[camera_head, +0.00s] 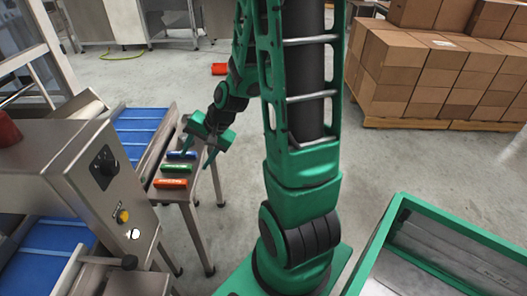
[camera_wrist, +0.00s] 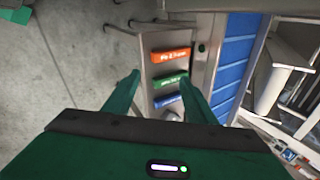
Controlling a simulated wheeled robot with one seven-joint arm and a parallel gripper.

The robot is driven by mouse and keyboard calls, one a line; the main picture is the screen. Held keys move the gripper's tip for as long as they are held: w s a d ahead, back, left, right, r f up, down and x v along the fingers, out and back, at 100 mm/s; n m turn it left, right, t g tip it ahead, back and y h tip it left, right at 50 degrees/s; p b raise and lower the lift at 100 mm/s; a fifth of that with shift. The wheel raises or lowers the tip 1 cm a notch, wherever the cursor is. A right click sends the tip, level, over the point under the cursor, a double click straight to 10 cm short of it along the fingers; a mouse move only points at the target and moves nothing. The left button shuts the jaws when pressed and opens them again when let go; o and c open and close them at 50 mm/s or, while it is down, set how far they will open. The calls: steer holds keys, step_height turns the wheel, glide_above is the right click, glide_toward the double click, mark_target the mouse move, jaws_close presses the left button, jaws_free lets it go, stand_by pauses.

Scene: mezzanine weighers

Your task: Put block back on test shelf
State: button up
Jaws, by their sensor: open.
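A narrow steel shelf (camera_head: 172,195) beside the conveyor holds a blue block (camera_head: 183,155), a green block (camera_head: 174,168) and an orange-red block (camera_head: 170,183), lying in a row. In the wrist view the orange block (camera_wrist: 171,54), green block (camera_wrist: 171,80) and blue block (camera_wrist: 168,101) show printed labels too small to read surely. My gripper (camera_head: 197,156) is above the blue-block end of the shelf. In the wrist view its two fingers (camera_wrist: 158,78) are apart with nothing held between them. The right finger partly covers the blue block's end.
A small red-orange object (camera_head: 219,69) lies on the floor behind. The weigher cabinet (camera_head: 105,175) and blue conveyor (camera_head: 142,130) stand left of the shelf. Stacked cartons (camera_head: 420,75) sit on pallets at back right; a green-rimmed bin (camera_head: 455,235) is at front right.

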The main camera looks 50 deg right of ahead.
steer(key=s+d+r+n+g+h, duration=0.1)
steer(key=s+r, duration=0.4)
steer(key=s, duration=0.6)
steer(key=s+d+r+n+g+h, duration=0.1)
steer(key=s+d+r+n+g, duration=0.2)
steer(key=s, duration=0.9)
step_height(320, 180, up, 4)
steer(key=shift+s+d+f+n+g+h, duration=0.2)
steer(key=shift+s+d+n+g+h, duration=0.1)
steer(key=shift+n+g, duration=0.7)
